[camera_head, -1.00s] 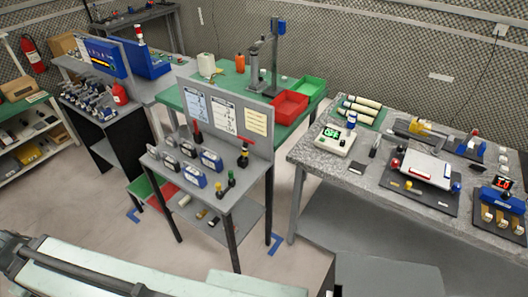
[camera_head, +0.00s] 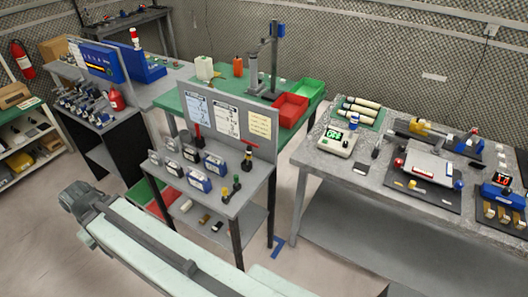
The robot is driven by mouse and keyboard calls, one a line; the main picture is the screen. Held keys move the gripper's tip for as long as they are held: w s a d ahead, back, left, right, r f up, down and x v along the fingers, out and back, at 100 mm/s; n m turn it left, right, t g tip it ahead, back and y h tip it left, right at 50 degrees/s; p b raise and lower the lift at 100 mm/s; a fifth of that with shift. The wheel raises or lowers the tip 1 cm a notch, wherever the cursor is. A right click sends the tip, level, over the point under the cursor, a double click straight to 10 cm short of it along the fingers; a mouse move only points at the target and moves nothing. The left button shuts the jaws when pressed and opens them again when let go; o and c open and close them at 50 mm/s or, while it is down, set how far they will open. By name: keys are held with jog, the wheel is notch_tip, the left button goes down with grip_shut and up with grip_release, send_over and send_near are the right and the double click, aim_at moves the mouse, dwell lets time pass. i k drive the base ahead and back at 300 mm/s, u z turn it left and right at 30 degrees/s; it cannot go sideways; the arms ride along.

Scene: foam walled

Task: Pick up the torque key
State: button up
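I cannot tell for certain which item is the torque key. A small grey stand (camera_head: 226,209) in the middle holds several hand tools. A red T-shaped handle (camera_head: 197,134) stands upright at its back. A dark tool with a red top (camera_head: 247,160) stands at the right. My pale arm link crosses the lower left, in front of the stand's lower legs. No gripper fingers show, and nothing held is visible.
Several boxed meters (camera_head: 200,182) fill the stand's left and middle; a panel with papers (camera_head: 227,120) rises behind. A lower shelf (camera_head: 258,218) holds small parts. A granite-topped bench (camera_head: 335,172) stands right, a green-topped bench (camera_head: 171,101) behind. Floor is open at left.

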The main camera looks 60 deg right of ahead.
aim_at(250, 144)
jog(key=z, duration=0.25)
jog(key=i, duration=1)
jog(key=u, duration=0.05)
